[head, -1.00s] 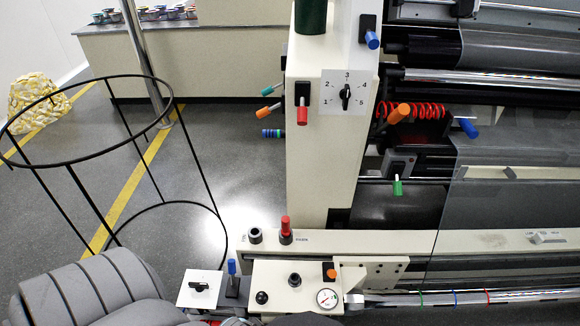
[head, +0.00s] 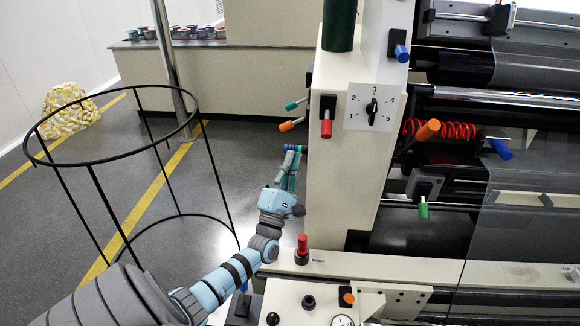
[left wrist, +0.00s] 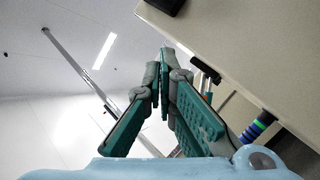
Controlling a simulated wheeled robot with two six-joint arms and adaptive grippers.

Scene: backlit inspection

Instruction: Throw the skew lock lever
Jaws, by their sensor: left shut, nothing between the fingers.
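No readable label tells me which lever is the skew lock. On the left side of the cream machine post (head: 343,200) are a teal-tipped lever (head: 292,105), an orange-tipped lever (head: 286,126) and a blue-and-green striped handle (head: 293,148). My left gripper (head: 291,160) is shut and empty beside the post, right by the striped handle. In the left wrist view the shut fingertips (left wrist: 164,62) are clear of the striped handle (left wrist: 258,128), which sticks out to their right. My right gripper is not in view.
The post's front has a red lever (head: 326,128) and a numbered dial (head: 372,108). Orange (head: 427,130), blue (head: 501,149) and green (head: 423,210) handles sit further right. A red-topped knob (head: 302,244) stands near my forearm. A black wire hoop stand (head: 110,125) is at left.

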